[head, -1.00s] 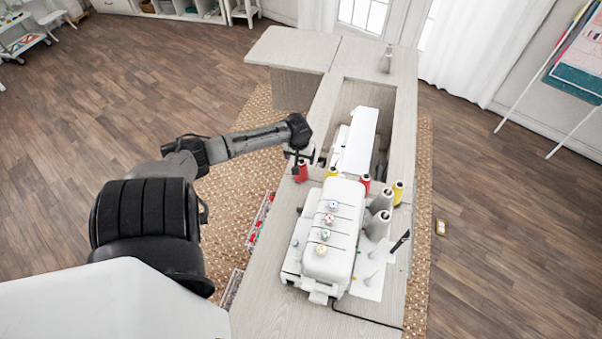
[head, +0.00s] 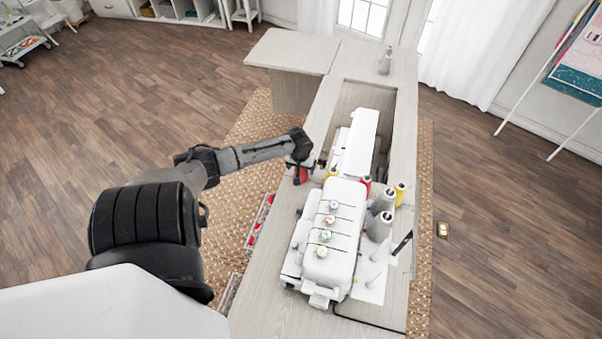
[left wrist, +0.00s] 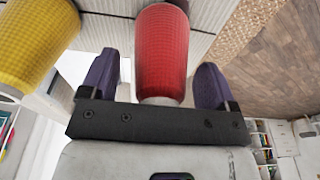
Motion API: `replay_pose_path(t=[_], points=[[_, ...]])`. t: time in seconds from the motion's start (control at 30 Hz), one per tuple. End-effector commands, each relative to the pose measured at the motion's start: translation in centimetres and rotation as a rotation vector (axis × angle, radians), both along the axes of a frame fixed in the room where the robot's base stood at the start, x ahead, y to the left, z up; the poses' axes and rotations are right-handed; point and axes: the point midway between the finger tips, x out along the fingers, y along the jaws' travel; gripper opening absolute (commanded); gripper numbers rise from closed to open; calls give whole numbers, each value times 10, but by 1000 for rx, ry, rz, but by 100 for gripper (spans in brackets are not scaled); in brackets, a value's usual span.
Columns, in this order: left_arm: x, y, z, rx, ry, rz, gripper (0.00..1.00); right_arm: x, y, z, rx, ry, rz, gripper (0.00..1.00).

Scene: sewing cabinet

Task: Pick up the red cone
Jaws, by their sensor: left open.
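The red cone (left wrist: 161,52) is a spool of red thread. In the left wrist view it lies between the two fingers of my left gripper (left wrist: 155,80), with a gap on each side. The fingers are open. In the head view the red cone (head: 300,180) stands on the cabinet top and is mostly covered by my left gripper (head: 300,166), which is over it. A second red cone (head: 366,181) stands on the serger's far side. My right gripper is not in view.
A yellow cone (left wrist: 32,38) is close beside the left gripper in the left wrist view. The white serger (head: 330,232) with grey cones (head: 378,226) stands just right of the gripper. A white sewing machine (head: 358,143) sits in the cabinet opening behind. The cabinet top (head: 262,295) is bare at front left.

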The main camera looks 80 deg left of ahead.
Motion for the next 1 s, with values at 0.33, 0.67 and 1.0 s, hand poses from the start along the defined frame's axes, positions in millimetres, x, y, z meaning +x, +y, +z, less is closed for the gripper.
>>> replay_pose_path(t=[0.33, 0.67, 1.0], points=[[0, 0, 0, 0, 0, 0, 56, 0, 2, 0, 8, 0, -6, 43], [0, 0, 1, 0, 0, 0, 28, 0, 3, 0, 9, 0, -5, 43], [0, 1, 16, 2, -1, -1, 27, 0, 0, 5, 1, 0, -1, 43]])
